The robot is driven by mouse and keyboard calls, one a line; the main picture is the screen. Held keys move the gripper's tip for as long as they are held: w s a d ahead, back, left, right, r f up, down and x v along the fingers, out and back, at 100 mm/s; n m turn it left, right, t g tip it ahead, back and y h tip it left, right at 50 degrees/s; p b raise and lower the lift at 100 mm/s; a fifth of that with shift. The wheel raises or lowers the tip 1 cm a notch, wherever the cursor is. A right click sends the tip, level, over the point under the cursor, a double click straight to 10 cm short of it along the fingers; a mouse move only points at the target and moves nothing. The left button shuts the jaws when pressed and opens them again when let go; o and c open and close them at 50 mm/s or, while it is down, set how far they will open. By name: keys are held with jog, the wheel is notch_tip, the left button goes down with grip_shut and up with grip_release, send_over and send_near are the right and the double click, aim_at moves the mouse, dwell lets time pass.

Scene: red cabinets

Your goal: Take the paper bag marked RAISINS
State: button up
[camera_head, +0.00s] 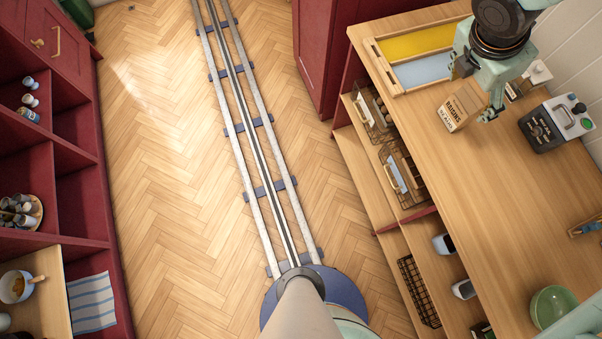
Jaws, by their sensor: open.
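A brown paper bag (456,112) marked RAISINS stands on the wooden counter (500,190) at the upper right. My pale green gripper (473,95) is open right at the bag, over its upper right part. One finger shows near the bag's far side and the other near its right side. The gripper hides part of the bag, and I cannot tell whether the fingers touch it.
A tray with yellow and blue panels (416,43) lies behind the bag. A dark grey appliance (556,124) stands to its right, with a small white-topped item (537,73) behind. A green bowl (553,305) sits near the front. The counter's middle is clear.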

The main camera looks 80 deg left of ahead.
aim_at(462, 104)
jog(key=shift+s+a+r, duration=0.4)
jog(key=shift+s+a, duration=0.15)
jog(key=shift+a, duration=0.05)
jog(key=b+x, duration=0.2)
jog(key=x, duration=0.5)
jog(key=shift+w+d+f, duration=0.1)
jog(key=shift+f, duration=0.05)
jog(key=shift+w+f+b, duration=0.3)
jog(key=shift+w+f, duration=0.05)
jog(key=shift+f, duration=0.3)
jog(key=shift+b+x, duration=0.65)
jog(key=shift+x, duration=1.95)
jog(key=shift+w, duration=0.1)
jog(key=c, duration=1.1)
jog(key=shift+r, duration=0.2)
jog(key=shift+c, duration=0.2)
